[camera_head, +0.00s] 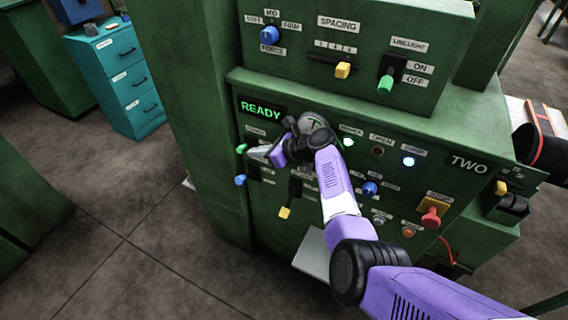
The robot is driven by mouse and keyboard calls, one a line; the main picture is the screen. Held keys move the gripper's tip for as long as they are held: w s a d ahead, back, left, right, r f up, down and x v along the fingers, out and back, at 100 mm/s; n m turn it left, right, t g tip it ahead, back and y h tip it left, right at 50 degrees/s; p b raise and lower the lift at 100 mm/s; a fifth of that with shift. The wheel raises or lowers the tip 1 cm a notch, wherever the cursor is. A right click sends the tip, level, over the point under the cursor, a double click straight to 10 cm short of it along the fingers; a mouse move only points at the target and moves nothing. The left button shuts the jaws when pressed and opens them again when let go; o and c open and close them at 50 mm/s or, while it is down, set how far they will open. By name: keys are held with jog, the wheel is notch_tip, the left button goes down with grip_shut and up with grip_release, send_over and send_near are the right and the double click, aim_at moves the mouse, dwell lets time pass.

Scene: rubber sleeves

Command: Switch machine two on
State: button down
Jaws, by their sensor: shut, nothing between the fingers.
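Machine two (215,110) is a green cabinet marked "TWO" at its right, with a lit green "READY" display (261,109). A green-knobbed lever (241,149) and a blue-knobbed lever (240,180) stick out at the left of its front panel. My gripper (256,155) is shut and empty, just right of these levers and close to the panel. I cannot tell whether it touches anything. My wrist and arm hide part of the panel's middle and its labels. A green lamp (348,142) and a blue-white lamp (408,161) are lit; the lamp (377,151) between them is dark.
A red stop knob (431,217) on a yellow plate and an orange-red button (408,232) sit lower right. A yellow-tipped lever (284,212) hangs below my gripper. The upper box (300,62) juts out above. A teal drawer unit (124,75) stands left; the floor there is clear.

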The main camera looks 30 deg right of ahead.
jog(key=s+d+f, duration=0.1)
jog(key=s+d, duration=0.6)
jog(key=s, duration=0.2)
jog(key=shift+s+b, duration=0.3)
jog(key=shift+s, duration=0.05)
jog(key=shift+f, duration=0.1)
